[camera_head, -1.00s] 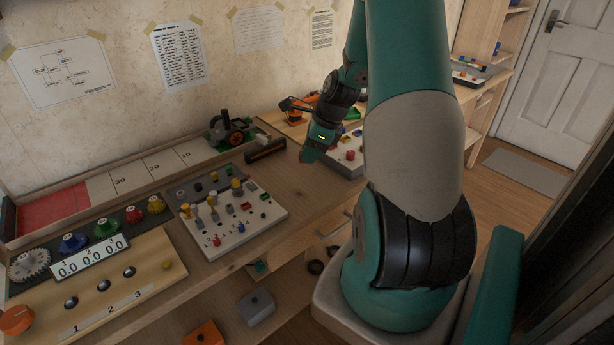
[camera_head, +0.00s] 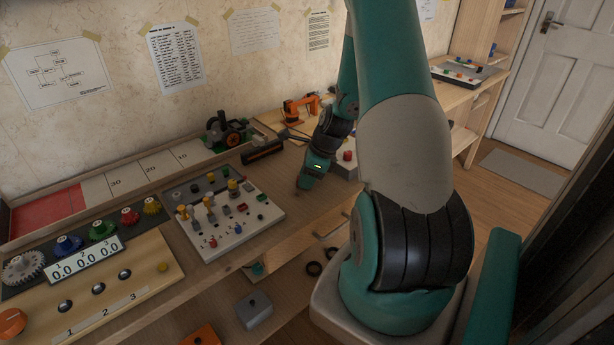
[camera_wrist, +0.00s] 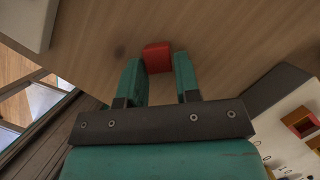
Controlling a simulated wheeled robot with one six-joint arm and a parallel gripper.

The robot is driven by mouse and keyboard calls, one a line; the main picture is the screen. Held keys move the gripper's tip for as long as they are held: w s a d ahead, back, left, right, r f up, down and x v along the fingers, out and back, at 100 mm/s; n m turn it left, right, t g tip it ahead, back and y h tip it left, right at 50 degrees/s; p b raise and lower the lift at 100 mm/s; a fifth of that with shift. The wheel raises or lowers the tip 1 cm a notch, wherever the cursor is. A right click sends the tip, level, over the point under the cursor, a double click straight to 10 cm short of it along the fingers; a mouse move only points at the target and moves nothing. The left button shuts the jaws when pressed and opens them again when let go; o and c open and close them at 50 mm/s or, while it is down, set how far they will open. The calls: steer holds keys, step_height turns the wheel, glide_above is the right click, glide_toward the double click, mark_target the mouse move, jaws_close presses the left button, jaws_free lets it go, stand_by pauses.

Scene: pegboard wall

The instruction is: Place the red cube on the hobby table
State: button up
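The red cube (camera_wrist: 157,58) sits between the tips of my gripper's two teal fingers (camera_wrist: 158,72) in the wrist view. I cannot tell whether the cube touches the wood. In the head view my gripper (camera_head: 303,184) points down, low over the bare table top (camera_head: 278,180), right of the white button panel. The cube cannot be made out there.
A white panel with several buttons and switches (camera_head: 236,236) lies left of my gripper. Another panel with a red button (camera_head: 347,156) stands just behind and right, partly hidden by my arm. A small orange robot arm model (camera_head: 300,107) is farther back. The table's front edge is close.

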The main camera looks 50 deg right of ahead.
steer(key=shift+o, duration=1.3)
steer(key=p+v, duration=0.1)
steer(key=v, duration=1.1)
steer(key=w+a+r+n, duration=0.2)
steer(key=a+r+n, duration=0.1)
steer(key=a+n, duration=0.3)
steer(key=w+a+r+n+g+y, duration=0.1)
steer(key=a+r+n, duration=0.25)
steer(key=a, duration=0.55)
steer(key=w+a+r+n, duration=0.2)
steer(key=a+n, duration=0.4)
steer(key=a, duration=0.1)
steer(key=s+a+r+n+g, duration=0.1)
steer(key=s+a+r+n, duration=0.1)
steer(key=s+a+n, duration=0.5)
steer(key=s+a+r+n+g, duration=0.1)
steer(key=s+a+r+n, duration=0.2)
steer(key=s+a+n, duration=0.5)
steer(key=a+n, duration=0.5)
steer(key=n, duration=0.1)
steer(key=shift+s+r+g+y, duration=0.2)
steer(key=shift+s+g+y, duration=0.1)
steer(key=shift+g+y, duration=0.1)
